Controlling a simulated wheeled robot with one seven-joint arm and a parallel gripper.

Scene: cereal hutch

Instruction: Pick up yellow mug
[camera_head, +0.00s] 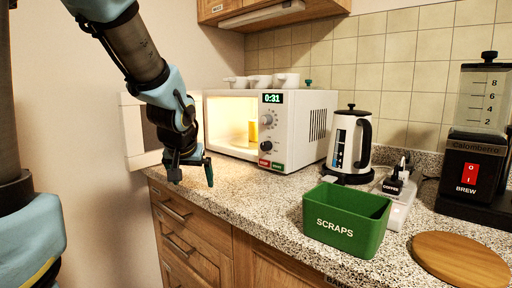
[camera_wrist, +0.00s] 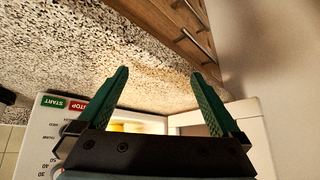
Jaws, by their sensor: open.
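A yellow mug (camera_head: 253,132) stands inside the lit microwave (camera_head: 292,133), toward the right of its cavity. Only part of the mug shows, and I cannot make out its handle. In the wrist view a small yellow patch (camera_wrist: 117,127) shows behind the gripper's body and looks like the mug. My gripper (camera_head: 192,181) is open and empty in front of the microwave, low over the counter's edge and apart from the mug. Its two green fingers (camera_wrist: 160,75) are spread wide in the wrist view, with bare counter and drawers beyond.
The microwave door (camera_head: 133,135) stands open at the left. White cups (camera_head: 260,81) sit on the microwave. A kettle (camera_head: 350,143), green SCRAPS bin (camera_head: 346,222), power strip (camera_head: 400,207), coffee machine (camera_head: 474,160) and round wooden board (camera_head: 461,259) are to the right. The counter (camera_head: 255,200) before the microwave is clear.

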